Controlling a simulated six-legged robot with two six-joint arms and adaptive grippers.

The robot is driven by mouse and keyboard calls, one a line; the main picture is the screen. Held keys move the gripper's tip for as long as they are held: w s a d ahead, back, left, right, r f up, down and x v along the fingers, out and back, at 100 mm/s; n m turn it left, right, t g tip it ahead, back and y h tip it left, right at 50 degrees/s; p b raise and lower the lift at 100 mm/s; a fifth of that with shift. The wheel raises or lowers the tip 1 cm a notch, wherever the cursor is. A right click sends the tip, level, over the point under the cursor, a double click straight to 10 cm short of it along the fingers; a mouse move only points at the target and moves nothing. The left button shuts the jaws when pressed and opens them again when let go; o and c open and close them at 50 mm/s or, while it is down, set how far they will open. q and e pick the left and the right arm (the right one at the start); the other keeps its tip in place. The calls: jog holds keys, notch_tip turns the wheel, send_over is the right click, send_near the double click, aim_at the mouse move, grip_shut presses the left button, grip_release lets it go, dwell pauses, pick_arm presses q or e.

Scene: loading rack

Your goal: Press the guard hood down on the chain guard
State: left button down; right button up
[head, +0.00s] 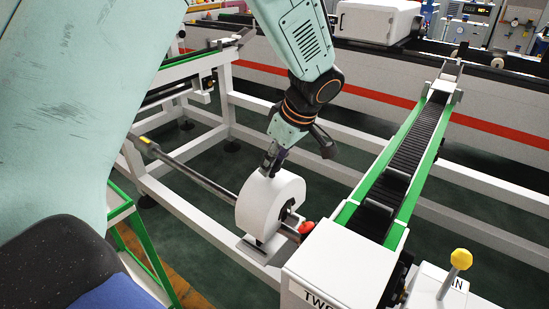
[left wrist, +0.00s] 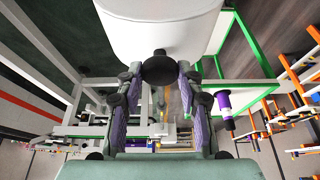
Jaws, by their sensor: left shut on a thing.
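The guard hood (head: 265,205) is a white, round-topped cover at the near end of the long shaft in the head view. It stands over a grey plate (head: 250,248) on the white frame. A dark part shows at its right side. I cannot tell the chain guard apart from the hood and plate, or whether the hood is fully down. My left gripper (head: 272,163) is above the hood, shut on its top knob. In the left wrist view the black knob (left wrist: 158,67) sits between the fingertips, below the white hood (left wrist: 160,28). My right gripper is not in view.
A red knob (head: 307,227) is just right of the hood. A white box (head: 335,270) and a green-edged chain conveyor (head: 405,165) stand to the right. The shaft (head: 190,172) runs away to the upper left. A yellow-topped lever (head: 461,259) is at lower right.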

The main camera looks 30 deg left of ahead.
aim_at(277, 178)
pick_arm(q)
jog(key=shift+a+f+b, duration=0.15)
jog(key=shift+f+b, duration=0.3)
jog(key=shift+f, duration=0.3)
notch_tip(277, 178, down, 2)
jog(key=shift+f+b, duration=0.1)
jog(key=shift+b, duration=0.9)
jog(key=shift+f+b, duration=0.8)
jog(key=shift+f, duration=0.15)
jog(key=shift+f+b, duration=0.7)
jog(key=shift+b, duration=0.3)
dwell(0.7)
